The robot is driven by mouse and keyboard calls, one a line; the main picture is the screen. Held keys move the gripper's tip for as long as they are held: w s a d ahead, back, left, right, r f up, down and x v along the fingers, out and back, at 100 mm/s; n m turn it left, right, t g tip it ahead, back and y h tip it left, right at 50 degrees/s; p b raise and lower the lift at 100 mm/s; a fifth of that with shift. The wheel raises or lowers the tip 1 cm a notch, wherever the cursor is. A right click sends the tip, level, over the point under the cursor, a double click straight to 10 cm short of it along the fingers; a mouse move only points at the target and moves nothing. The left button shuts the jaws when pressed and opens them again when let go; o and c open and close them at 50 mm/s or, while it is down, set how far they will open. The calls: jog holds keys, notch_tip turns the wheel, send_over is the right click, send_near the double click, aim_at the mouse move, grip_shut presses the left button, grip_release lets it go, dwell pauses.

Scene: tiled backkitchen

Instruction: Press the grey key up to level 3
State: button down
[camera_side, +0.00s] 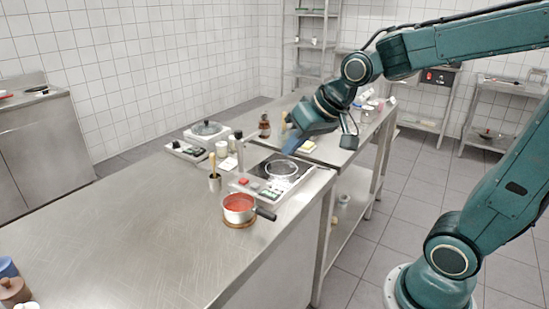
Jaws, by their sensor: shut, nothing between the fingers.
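A portable hob (300,176) stands near the counter's right edge, with a round glass-like disc or lid (282,169) on its dark top. Its front panel carries a red key (244,181) and a small dark green display (269,194). Grey key and level reading are too small to make out. My gripper (290,149) is shut and empty, pointing down just above and behind the hob; I cannot tell whether it touches anything.
A red-filled saucepan (239,208) sits in front of the hob, its handle pointing right.

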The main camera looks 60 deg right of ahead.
jog(key=w+d+f+m+t, duration=0.1)
jog(key=w+d+f+m, duration=0.15)
jog(key=w, duration=0.55)
jog(key=m+t, duration=0.1)
jog(key=m, duration=0.1)
send_over(258, 189)
jog(key=shift+y, duration=0.3)
notch_tip(258, 189, down, 5)
jog(key=shift+d+r, duration=0.1)
jog(key=shift+r, duration=0.05)
jog(key=shift+f, duration=0.2)
jog(key=shift+f, duration=4.25)
jog(key=shift+f, duration=0.85)
jog(key=shift+r, duration=0.9)
